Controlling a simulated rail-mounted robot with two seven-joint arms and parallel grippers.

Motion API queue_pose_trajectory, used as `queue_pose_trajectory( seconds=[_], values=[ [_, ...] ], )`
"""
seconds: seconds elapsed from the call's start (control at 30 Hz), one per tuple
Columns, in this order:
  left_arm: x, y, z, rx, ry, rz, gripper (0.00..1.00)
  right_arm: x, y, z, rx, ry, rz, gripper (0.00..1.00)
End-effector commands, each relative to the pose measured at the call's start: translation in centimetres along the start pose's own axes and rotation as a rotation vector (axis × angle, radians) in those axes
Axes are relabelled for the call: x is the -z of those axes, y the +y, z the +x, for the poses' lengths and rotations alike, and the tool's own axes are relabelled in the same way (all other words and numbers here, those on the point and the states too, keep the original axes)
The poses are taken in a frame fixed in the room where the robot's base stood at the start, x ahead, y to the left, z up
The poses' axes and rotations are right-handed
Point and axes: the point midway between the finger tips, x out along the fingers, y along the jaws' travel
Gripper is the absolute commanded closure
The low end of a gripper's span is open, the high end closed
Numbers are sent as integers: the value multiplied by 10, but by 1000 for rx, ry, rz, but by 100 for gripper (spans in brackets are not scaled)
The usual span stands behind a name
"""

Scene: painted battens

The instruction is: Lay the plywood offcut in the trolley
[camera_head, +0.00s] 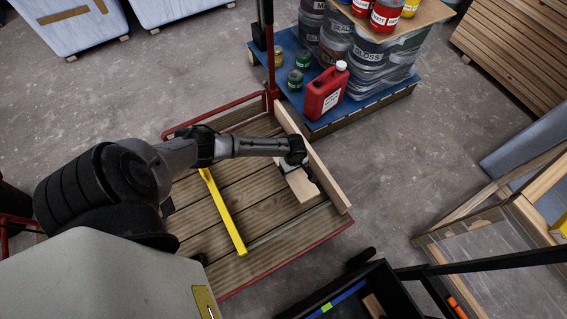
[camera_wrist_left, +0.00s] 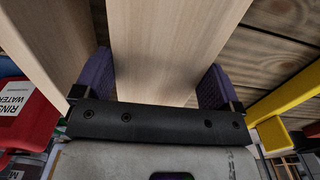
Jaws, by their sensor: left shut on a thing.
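The trolley (camera_head: 262,215) is a low slatted wooden deck with a red frame. My left gripper (camera_head: 296,170) is over its right part, shut on a pale flat piece of wood, the plywood offcut (camera_head: 303,187). In the left wrist view the offcut (camera_wrist_left: 168,50) fills the space between two purple fingers (camera_wrist_left: 158,88). In the head view it appears at or close to the deck; I cannot tell if it touches. The arm and gripper hide part of it. My right gripper is not in view.
A pale board (camera_head: 322,172) stands on edge along the trolley's right side, close beside the offcut. A yellow batten (camera_head: 223,212) lies on the deck to the left. A blue platform (camera_head: 318,122) with a red jug (camera_head: 326,92) and tins is behind. A black box (camera_head: 345,298) is in front.

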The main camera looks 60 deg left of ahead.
Motion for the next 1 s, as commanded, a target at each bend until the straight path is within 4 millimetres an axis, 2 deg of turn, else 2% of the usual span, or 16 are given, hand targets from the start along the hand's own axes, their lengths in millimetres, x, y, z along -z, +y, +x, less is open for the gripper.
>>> queue_pose_trajectory(
  seconds=[0.03,0.1,0.33,0.57,0.9,1.0],
  values=[
    [12,-3,13,0,4,-1,41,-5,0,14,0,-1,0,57],
    [23,-6,20,0,3,-1,41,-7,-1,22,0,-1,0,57],
    [46,-13,31,-2,0,0,41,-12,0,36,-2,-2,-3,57],
    [50,-14,34,-1,-1,1,41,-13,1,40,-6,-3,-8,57],
    [50,-14,70,-1,0,0,41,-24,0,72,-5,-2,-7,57],
    [51,-14,73,-2,0,0,41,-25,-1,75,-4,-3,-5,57]
  ],
)
